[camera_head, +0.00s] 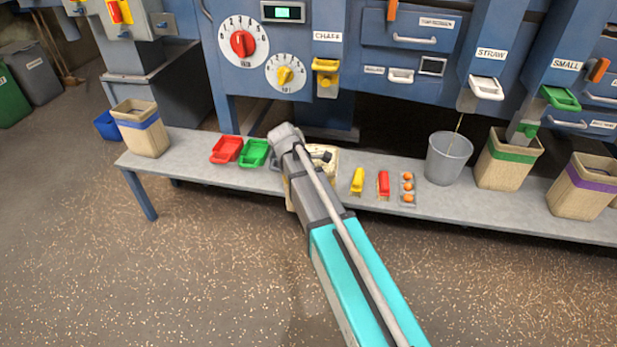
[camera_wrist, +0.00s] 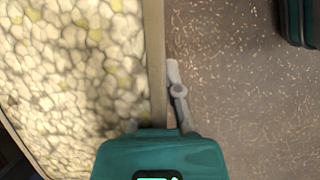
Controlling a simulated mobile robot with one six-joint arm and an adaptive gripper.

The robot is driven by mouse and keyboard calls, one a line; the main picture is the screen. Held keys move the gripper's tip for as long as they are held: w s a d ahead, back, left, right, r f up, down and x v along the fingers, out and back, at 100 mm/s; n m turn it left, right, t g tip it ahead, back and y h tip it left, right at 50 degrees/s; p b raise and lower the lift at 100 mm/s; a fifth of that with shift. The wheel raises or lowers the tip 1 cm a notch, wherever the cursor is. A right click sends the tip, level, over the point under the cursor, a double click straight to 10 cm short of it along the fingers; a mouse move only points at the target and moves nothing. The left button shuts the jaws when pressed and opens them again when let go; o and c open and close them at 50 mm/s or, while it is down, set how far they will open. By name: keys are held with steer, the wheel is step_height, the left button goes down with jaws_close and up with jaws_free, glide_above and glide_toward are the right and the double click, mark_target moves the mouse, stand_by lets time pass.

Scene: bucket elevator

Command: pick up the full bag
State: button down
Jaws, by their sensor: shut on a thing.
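The full bag (camera_wrist: 70,70) fills the left of the wrist view, heaped with pale, rounded pieces. Its beige rim (camera_wrist: 156,50) runs upright through the middle of that view. My gripper (camera_wrist: 160,95) is shut on this rim, with one grey finger along the outer side. The other finger is mostly hidden. In the head view the bag (camera_head: 332,168) is at the middle front of the bench, largely hidden behind my arm. I cannot tell whether it rests on the bench or is lifted.
The grey bench (camera_head: 200,150) holds a red scoop (camera_head: 227,150), a green scoop (camera_head: 255,153), a grey bucket (camera_head: 449,160) and bags with blue (camera_head: 140,130), green (camera_head: 508,160) and purple (camera_head: 583,187) bands. Blue machine panels stand behind. The speckled floor (camera_head: 200,270) in front is clear.

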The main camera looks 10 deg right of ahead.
steer(key=shift+s+a, duration=0.2)
steer(key=shift+s, duration=0.2)
stand_by(0.3)
